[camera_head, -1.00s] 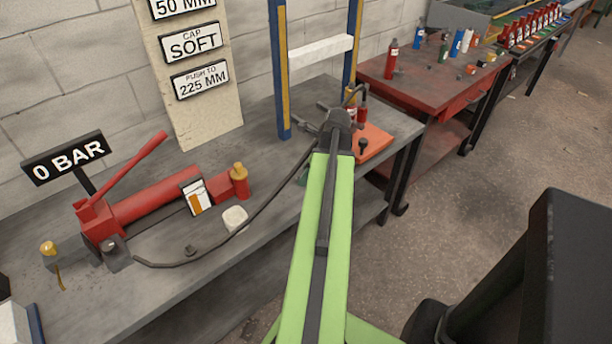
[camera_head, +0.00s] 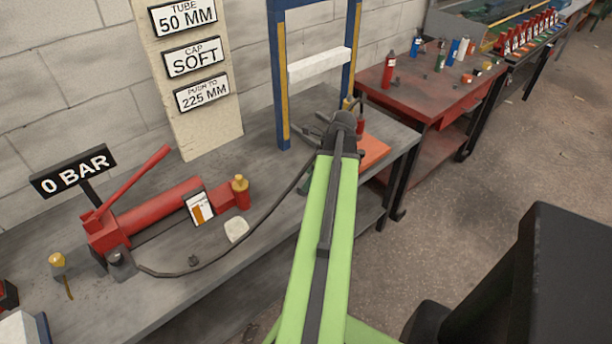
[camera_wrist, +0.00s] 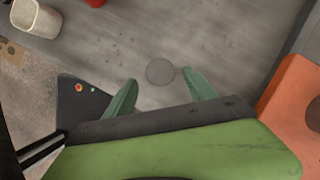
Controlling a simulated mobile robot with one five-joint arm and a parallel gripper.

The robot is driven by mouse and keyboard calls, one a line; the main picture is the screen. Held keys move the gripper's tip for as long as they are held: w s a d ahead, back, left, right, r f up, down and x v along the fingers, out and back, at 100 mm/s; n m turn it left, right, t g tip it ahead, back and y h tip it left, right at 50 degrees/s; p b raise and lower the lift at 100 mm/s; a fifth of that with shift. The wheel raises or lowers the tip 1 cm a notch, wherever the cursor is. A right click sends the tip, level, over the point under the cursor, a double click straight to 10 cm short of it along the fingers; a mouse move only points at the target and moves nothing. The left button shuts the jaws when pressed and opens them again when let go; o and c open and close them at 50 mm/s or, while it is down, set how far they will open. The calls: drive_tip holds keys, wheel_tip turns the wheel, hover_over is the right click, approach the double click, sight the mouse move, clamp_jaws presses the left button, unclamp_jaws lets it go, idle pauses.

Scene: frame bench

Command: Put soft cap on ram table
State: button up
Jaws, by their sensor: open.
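My gripper (camera_head: 322,132) is over the bench at the frame; its fingers are largely hidden by my arm in the head view. In the wrist view my gripper (camera_wrist: 160,76) is open, with two green fingers apart. A flat grey disc (camera_wrist: 160,71) shows between the fingertips, not gripped; I cannot tell whether it is the soft cap. A cream rounded piece (camera_head: 236,229) lies on the bench in front of the red pump. A cream, cup-like piece (camera_wrist: 37,17) shows at the wrist view's upper left. I cannot make out the ram table for certain.
The frame has blue and yellow uprights (camera_head: 281,90) and a white crossbar (camera_head: 320,66). An orange block (camera_head: 374,152) is right of my gripper. The red pump (camera_head: 155,208) and its black hose (camera_head: 262,220) occupy the left bench. A red table (camera_head: 425,88) stands behind right.

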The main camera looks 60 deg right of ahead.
drive_tip(key=p+v, duration=0.5)
drive_tip(key=v, duration=0.2)
drive_tip(key=shift+r, duration=0.3)
